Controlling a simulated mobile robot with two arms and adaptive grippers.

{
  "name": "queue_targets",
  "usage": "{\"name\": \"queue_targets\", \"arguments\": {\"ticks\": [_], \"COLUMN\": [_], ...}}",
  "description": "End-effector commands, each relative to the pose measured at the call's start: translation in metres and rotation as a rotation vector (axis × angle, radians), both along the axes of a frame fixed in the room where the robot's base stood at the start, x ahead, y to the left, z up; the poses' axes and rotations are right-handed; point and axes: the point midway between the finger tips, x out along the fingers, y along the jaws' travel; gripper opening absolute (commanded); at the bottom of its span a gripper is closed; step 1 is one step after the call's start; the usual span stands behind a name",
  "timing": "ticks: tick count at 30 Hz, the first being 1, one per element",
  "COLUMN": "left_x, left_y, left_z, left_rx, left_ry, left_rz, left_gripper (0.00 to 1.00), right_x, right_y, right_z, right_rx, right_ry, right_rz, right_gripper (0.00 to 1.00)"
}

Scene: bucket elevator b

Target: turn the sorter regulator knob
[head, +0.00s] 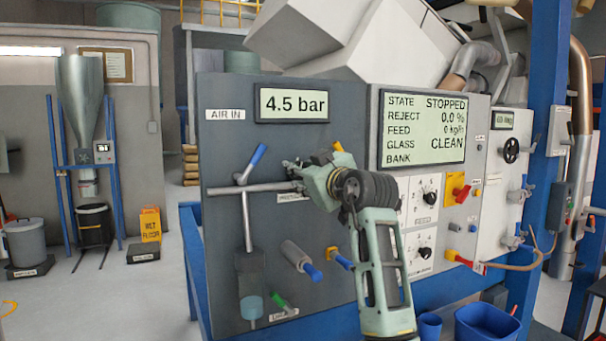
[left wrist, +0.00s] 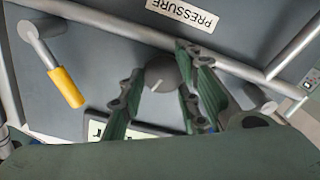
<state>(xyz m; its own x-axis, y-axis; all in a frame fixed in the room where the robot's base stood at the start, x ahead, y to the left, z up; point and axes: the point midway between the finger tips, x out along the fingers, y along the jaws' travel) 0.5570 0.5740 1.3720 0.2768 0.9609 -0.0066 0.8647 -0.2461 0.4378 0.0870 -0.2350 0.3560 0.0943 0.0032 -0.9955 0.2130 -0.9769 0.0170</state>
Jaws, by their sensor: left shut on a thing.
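The regulator knob (left wrist: 161,76) is round and dark grey, with a short white mark on its face. It shows in the left wrist view between the two green fingers of my left gripper (head: 303,177), which is shut on it. In the head view the gripper is at the dark panel (head: 225,140), below the display (head: 292,105) that reads 4.5 bar, and it hides the knob. A PRESSURE label (left wrist: 181,13) is near the knob in the left wrist view. My right gripper is not in view.
A blue-handled valve (head: 251,164) on grey pipe is left of my gripper. A yellow-handled lever (left wrist: 66,88) stands out close by in the left wrist view. Another blue-tipped handle (head: 302,263) sticks out below. A status screen (head: 424,128) at the right reads STOPPED.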

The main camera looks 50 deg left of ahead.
Motion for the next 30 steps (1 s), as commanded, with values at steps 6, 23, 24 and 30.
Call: {"name": "queue_targets", "arguments": {"ticks": [6, 23, 24, 30], "left_x": [0.0030, 0.0009, 0.0008, 0.0000], "left_y": [-0.0026, -0.0013, -0.0011, -0.0027], "left_z": [0.0062, 0.0050, 0.0047, 0.0038], "left_rx": [0.013, 0.010, 0.010, 0.008], "left_ry": [-0.009, -0.007, -0.007, -0.005], "left_rz": [-0.010, -0.005, -0.005, -0.003], "left_gripper": [0.04, 0.43, 0.43, 0.43], "right_x": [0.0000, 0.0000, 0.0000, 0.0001], "right_y": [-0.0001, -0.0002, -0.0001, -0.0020], "right_z": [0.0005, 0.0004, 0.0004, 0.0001], "right_rx": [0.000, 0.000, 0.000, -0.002], "right_ry": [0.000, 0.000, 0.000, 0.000], "right_rz": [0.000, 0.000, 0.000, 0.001], "right_gripper": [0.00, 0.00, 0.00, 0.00]}}
